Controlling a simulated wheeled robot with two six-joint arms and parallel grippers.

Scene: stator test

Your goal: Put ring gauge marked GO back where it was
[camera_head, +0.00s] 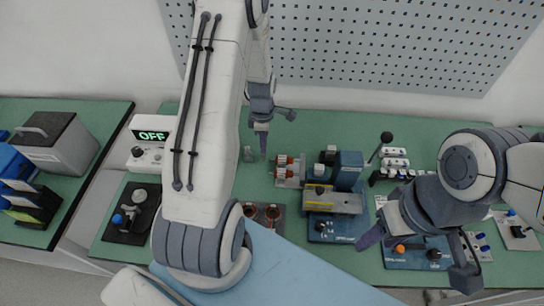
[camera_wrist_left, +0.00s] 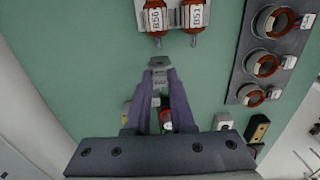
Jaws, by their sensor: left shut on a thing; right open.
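My left gripper (camera_head: 262,150) reaches down over the green bench at the back, left of the red stators. In the left wrist view its fingers (camera_wrist_left: 159,74) are shut on a small dark grey part (camera_wrist_left: 160,62) at their tips. This part may be the ring gauge, but I cannot read a GO mark on it. A small pale label shows between the fingers, too small to read. My right gripper (camera_head: 418,262) is open and empty over the front right of the bench.
Two red stators (camera_wrist_left: 157,18) sit on a stand beyond the fingertips. A grey plate (camera_wrist_left: 240,82) with several copper-wound rings lies at the right of the wrist view. A blue fixture (camera_head: 348,170) stands right of the left gripper. Green bench (camera_head: 310,125) is clear behind it.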

